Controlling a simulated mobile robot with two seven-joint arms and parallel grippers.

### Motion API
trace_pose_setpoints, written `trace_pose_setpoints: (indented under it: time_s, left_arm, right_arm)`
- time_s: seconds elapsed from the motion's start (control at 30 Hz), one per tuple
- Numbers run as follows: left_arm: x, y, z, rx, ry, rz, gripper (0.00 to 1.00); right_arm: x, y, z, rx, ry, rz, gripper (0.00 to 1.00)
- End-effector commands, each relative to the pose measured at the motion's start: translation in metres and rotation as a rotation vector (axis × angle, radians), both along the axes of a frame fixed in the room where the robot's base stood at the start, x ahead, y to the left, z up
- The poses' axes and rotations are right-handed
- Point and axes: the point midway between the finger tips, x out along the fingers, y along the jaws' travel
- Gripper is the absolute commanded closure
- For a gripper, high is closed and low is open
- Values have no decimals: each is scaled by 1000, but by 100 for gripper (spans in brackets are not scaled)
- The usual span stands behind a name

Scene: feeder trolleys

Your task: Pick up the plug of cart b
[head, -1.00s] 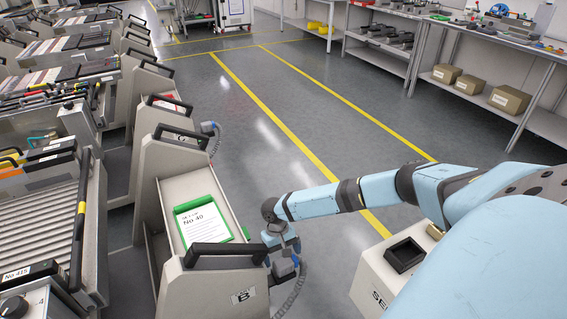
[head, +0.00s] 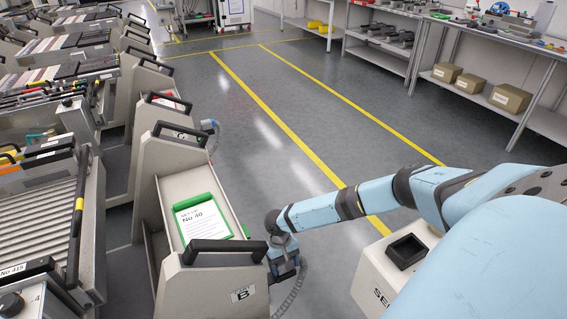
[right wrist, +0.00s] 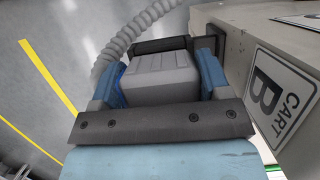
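Cart B (head: 222,294) stands at the bottom centre of the head view, with a black handle and a "CART B" label, which also shows in the right wrist view (right wrist: 279,95). Its grey plug (right wrist: 160,77) is at the cart's side, with a corrugated grey cable (right wrist: 128,33) beyond it. My right gripper (right wrist: 160,85) is around the plug, one blue finger close along each side. I cannot tell whether the fingers press on it. In the head view my right gripper (head: 285,268) hides most of the plug. My left gripper is not in view.
A green-framed "No 40" card (head: 202,222) lies on the cart's sloping top. Cart G (head: 180,136) stands behind. Feeder racks line the left. A pale box with a black socket (head: 405,252) is at the right. The floor with yellow lines is clear.

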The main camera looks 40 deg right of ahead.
Motion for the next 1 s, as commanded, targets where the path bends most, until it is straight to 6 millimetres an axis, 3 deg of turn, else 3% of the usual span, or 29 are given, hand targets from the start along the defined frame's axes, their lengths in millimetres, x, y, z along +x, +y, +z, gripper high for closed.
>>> trace_pose_setpoints:
  time_s: [0.47,0.67,1.0]
  left_arm:
    - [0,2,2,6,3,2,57]
    - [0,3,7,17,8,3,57]
    - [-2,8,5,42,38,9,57]
  right_arm:
    - [0,-1,10,-1,0,0,70]
    - [0,0,39,1,0,0,70]
    - [0,0,107,1,-1,1,70]
